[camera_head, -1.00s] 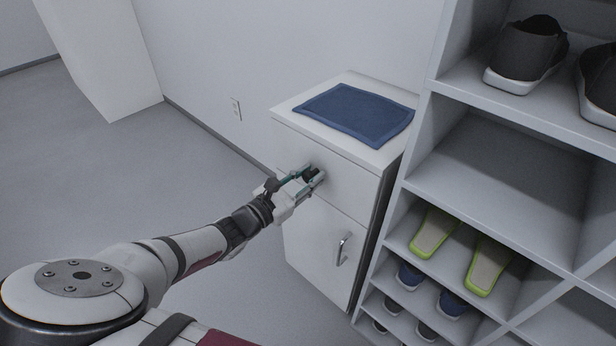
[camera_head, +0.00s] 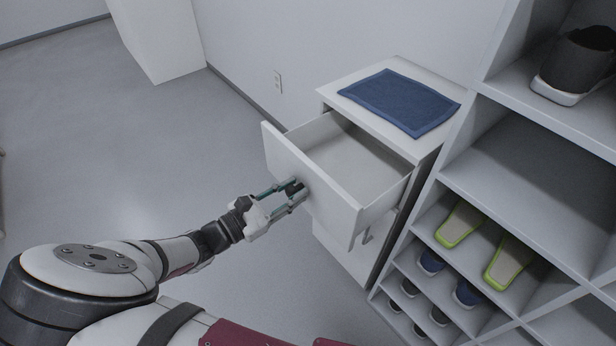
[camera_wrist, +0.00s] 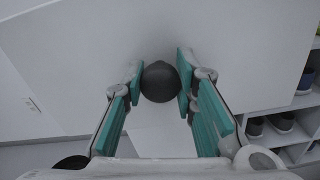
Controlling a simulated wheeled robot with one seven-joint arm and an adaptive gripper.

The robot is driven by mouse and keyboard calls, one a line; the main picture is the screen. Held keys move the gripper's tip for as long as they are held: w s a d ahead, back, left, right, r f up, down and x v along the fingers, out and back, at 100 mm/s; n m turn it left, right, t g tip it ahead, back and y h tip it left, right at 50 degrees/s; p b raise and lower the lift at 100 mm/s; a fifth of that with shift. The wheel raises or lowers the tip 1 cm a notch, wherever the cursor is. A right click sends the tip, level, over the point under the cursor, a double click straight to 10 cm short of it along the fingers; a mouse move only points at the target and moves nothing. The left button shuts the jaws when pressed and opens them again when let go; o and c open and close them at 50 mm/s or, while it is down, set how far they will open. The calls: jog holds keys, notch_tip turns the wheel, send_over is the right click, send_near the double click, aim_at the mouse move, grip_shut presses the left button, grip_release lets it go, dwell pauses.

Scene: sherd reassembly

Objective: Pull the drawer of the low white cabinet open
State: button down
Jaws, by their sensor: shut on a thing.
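The low white cabinet (camera_head: 335,97) stands against the wall, and its top drawer (camera_head: 322,190) is pulled well out. The inside of the drawer looks empty. My gripper (camera_head: 293,192) is at the drawer front. In the wrist view my gripper (camera_wrist: 160,85) has its teal fingers on both sides of a round dark knob (camera_wrist: 160,82) and is shut on it. The white drawer front (camera_wrist: 80,50) fills most of the wrist view behind the knob. The cabinet's lower door, with a metal handle (camera_head: 367,236), is partly hidden below the drawer.
A blue mat (camera_head: 400,102) lies on the cabinet top. A grey shoe rack (camera_head: 520,150) stands close on the right, with green-edged slippers (camera_head: 461,224) and other shoes. The floor (camera_head: 150,150) left of the drawer is clear.

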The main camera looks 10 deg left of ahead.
jog(key=shift+v, duration=1.1)
jog(key=c, duration=1.3)
grip_release()
notch_tip(320, 180, up, 10)
jog(key=shift+s, duration=0.1)
